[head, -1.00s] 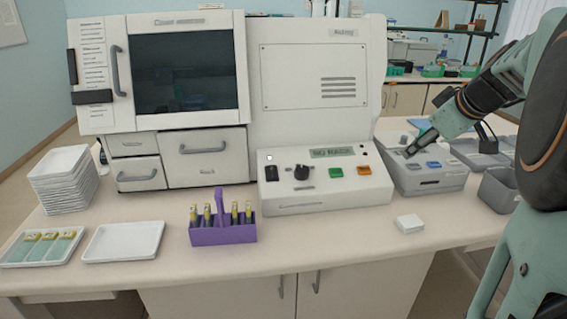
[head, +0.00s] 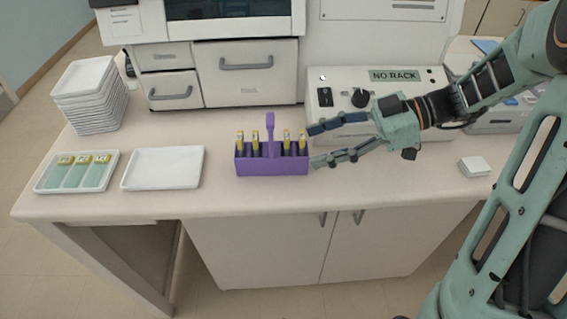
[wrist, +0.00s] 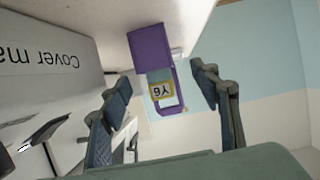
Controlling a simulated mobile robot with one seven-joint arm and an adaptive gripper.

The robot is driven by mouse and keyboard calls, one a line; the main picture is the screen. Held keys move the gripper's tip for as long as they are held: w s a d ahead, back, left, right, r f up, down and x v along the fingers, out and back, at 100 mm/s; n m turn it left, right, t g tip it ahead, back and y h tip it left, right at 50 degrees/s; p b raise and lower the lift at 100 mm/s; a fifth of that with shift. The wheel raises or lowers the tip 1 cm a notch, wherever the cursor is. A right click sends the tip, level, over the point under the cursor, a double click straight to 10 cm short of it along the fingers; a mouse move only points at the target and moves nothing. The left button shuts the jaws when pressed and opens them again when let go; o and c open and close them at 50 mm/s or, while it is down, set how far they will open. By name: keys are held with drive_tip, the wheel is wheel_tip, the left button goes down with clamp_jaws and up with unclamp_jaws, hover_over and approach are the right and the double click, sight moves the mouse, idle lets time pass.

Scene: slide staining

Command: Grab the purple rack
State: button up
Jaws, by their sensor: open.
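The purple rack (head: 271,164) stands upright on the bench, with a tall central handle and several yellow-topped slides in it. My gripper (head: 310,146) is open and comes in from the right, its fingertips at or close to the rack's right end in the head view. In the wrist view, the purple rack (wrist: 149,48) shows ahead, between and beyond the two spread fingers (wrist: 160,82), with a labelled slide marked Y6 (wrist: 161,89) in it. Nothing is gripped. I cannot tell whether a fingertip touches the rack.
A white tray (head: 162,182) lies left of the rack, and a tray with several slides (head: 62,187) lies farther left. A stack of white trays (head: 86,117) stands behind them. A machine panel reading NO RACK (head: 394,76) is behind my gripper. A white block (head: 474,166) lies at right.

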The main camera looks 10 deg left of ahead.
sight(272, 156)
drive_tip(key=p+x, duration=0.1)
drive_tip(key=x, duration=1)
drive_tip(key=shift+w, duration=0.15)
drive_tip(key=shift+c, duration=0.6)
drive_tip(key=shift+r, duration=0.1)
drive_tip(key=c, duration=1.2)
